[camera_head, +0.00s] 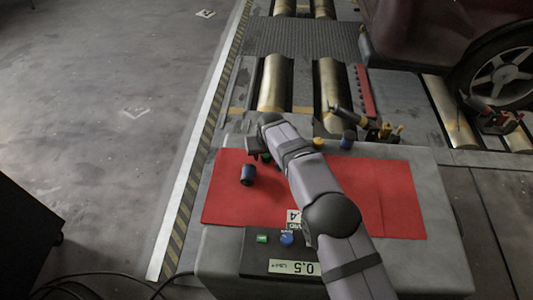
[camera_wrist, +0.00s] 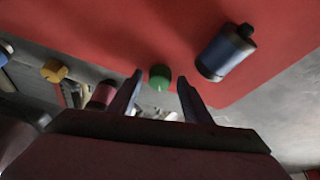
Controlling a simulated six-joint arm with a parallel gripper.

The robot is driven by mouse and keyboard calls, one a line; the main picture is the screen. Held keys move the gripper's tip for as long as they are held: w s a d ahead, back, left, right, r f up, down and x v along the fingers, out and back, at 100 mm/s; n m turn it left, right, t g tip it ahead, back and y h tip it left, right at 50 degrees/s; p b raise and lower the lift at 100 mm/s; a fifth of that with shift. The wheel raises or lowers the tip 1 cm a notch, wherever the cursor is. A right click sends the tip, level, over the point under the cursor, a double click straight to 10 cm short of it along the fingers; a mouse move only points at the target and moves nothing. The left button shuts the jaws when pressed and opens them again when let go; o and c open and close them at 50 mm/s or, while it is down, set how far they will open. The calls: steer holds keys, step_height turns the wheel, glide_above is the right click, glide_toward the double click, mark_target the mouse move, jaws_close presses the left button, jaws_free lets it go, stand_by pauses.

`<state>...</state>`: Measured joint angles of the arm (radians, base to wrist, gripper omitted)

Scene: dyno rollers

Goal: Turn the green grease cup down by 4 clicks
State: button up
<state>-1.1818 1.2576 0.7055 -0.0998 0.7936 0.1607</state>
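The green grease cup (camera_wrist: 159,77) shows in the wrist view between the fingertips of my gripper (camera_wrist: 160,84). The two fingers stand apart on either side of it, with a visible gap to each. I cannot tell how deep the cup sits between them. In the head view only a small dark green part of the cup (camera_head: 266,157) shows beside my gripper (camera_head: 258,152); my arm hides the rest. A tag reading 4 (camera_head: 294,217) and a panel display reading 0.5 (camera_head: 294,267) lie partly beside my arm.
A blue cylinder (camera_head: 247,175) with a dark end is on the red mat (camera_head: 230,205), close to my gripper. A yellow cup (camera_head: 318,143) and a blue cup (camera_head: 348,139) stand along the far edge. A pinkish-red cup (camera_wrist: 101,96) is near the left finger. Brass rollers (camera_head: 273,84) lie beyond.

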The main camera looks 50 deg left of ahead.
steer(key=c, duration=0.9)
steer(key=m, duration=0.1)
steer(key=m+b, duration=0.1)
steer(key=shift+s+a+f+m+t+h, duration=0.1)
steer(key=shift+a+f+m+t+h, duration=0.05)
steer(key=shift+m+t+h, duration=0.2)
steer(key=shift+m+t+b, duration=0.25)
steer(key=shift+m+b, duration=0.3)
steer(key=shift+m, duration=0.3)
steer(key=shift+r+h, duration=0.2)
steer(key=shift+h, duration=0.05)
steer(key=o, duration=1.1)
